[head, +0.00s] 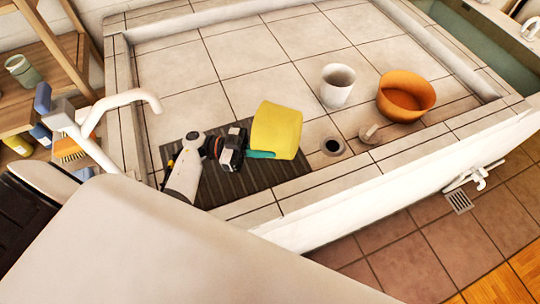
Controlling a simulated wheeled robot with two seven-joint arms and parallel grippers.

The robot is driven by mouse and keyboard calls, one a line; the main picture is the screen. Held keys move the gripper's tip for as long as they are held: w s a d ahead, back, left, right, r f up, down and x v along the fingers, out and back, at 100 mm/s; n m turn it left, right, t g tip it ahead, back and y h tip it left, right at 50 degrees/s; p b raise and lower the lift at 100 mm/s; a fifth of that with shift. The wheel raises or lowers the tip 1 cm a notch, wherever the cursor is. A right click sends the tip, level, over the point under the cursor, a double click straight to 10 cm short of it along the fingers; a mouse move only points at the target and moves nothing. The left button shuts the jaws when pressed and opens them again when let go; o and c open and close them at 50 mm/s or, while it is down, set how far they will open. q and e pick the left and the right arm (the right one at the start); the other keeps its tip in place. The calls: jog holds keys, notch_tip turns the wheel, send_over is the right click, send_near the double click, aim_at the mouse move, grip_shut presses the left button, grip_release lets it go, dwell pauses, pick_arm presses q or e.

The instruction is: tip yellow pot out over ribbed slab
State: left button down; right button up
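The yellow pot (277,130) is tipped over on its side above the dark ribbed slab (255,179), near the slab's right end. My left gripper (249,146) reaches in from the left and meets the pot's left side; it appears closed on the pot, with the fingertips mostly hidden. A small teal piece (262,155) shows under the pot's lower edge; I cannot tell whether it belongs to the gripper or is a separate thing. The pot's inside is hidden. My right gripper is out of view.
The slab lies in the tiled basin (190,75). To the right are a white cup (337,88), an orange bowl (405,98), a drain hole (332,146) and a small pale item (370,133). A white tap (125,99) stands left. The basin's back is clear.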

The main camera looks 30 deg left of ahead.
pick_arm(q)
jog(key=shift+a+h+b, duration=0.45)
jog(key=shift+h, duration=0.25)
dwell(0.9)
